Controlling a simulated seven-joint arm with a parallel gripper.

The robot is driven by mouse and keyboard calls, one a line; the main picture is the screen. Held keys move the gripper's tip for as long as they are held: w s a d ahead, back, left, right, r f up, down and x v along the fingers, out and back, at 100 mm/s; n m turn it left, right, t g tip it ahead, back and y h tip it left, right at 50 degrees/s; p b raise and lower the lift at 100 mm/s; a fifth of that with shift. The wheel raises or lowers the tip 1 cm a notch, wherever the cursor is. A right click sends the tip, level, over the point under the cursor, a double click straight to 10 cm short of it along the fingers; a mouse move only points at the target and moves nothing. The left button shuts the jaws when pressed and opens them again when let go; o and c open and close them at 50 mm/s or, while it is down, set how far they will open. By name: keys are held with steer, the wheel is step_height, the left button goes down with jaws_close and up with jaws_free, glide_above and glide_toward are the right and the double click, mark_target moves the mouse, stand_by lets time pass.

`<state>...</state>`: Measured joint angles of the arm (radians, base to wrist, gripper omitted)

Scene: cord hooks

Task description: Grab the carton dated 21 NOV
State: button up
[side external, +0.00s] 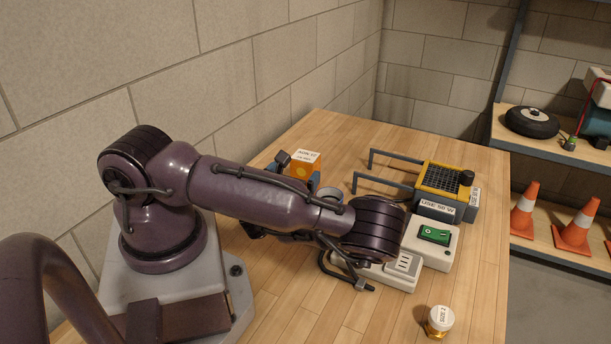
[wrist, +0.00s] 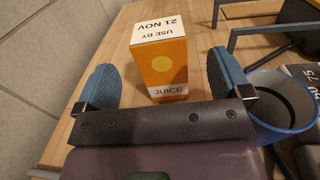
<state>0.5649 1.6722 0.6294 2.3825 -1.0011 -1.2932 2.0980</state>
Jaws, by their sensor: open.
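The orange juice carton (wrist: 168,68) stands upright, with a white top reading USE BY 21 NOV, in the wrist view. In the side view the carton (side external: 306,168) stands behind my arm, its lower part hidden. My gripper (wrist: 160,63) is open, with one blue pad on the left of the carton and one on the right. A gap shows on each side, and neither pad appears to touch it. In the side view my gripper is mostly hidden behind the arm.
A dark blue-rimmed cup (wrist: 284,104) stands close by my right finger. Grey-blue bar hooks (side external: 385,170) stick out beside a yellow-framed box (side external: 446,190). A white box with a green panel (side external: 433,240) and a gold-and-white jar (side external: 440,320) stand nearer. The wall is at left.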

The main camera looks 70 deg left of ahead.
mark_target(301, 166)
steer(key=x, duration=0.6)
steer(key=shift+w+a, duration=0.15)
steer(key=shift+a, duration=0.15)
steer(key=c, duration=1.2)
